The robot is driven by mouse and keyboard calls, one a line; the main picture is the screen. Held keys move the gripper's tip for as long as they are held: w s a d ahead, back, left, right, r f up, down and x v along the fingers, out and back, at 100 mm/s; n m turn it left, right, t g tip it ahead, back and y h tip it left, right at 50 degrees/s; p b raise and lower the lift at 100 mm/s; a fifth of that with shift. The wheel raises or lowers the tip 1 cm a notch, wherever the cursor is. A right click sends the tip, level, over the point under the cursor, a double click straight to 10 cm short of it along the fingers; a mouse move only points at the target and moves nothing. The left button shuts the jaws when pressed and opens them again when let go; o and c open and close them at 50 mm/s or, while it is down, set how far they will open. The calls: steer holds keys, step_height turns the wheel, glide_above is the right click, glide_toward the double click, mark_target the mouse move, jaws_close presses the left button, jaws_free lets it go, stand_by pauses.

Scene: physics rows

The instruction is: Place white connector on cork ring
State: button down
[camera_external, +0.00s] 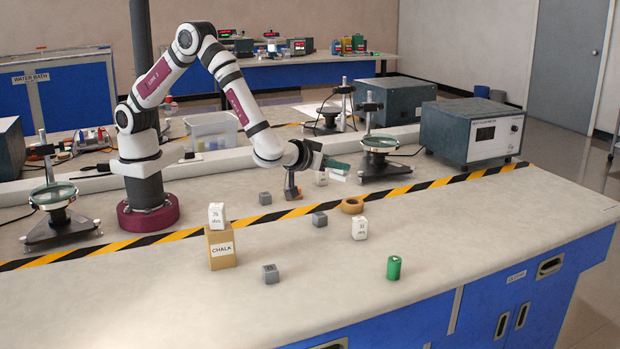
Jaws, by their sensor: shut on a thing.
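The cork ring (352,206) lies flat on the bench, in front of the striped tape and right of the middle. My gripper (335,166) is behind it and a little to the left, above the bench. Its jaws are shut on a small white piece (339,177), which seems to be the white connector. The piece is held apart from the ring. The jaws hide part of it, and its exact shape is too small to tell.
A white block (359,229) stands just in front of the ring, with a grey cube (319,219) to its left. A green cylinder (394,267) stands nearer the front edge. Another white block (217,216) sits on the chalk box (221,249). A magnifier stand (379,159) is right of my gripper.

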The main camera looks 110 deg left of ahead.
steer(key=a+f, duration=0.2)
steer(key=a, duration=0.1)
steer(key=a+f, duration=0.1)
steer(key=a, duration=0.2)
steer(key=w+a+f, duration=0.1)
steer(key=a+f, duration=0.1)
steer(key=a, duration=0.1)
steer(key=shift+a+f, duration=0.15)
steer(key=shift+f, duration=0.2)
steer(key=shift+a+f, duration=0.15)
steer(key=shift+f, duration=0.95)
steer(key=shift+a+f, duration=0.15)
steer(key=shift+f, duration=0.9)
steer(key=shift+f, duration=0.1)
steer(key=shift+c, duration=2.3)
jaws_free()
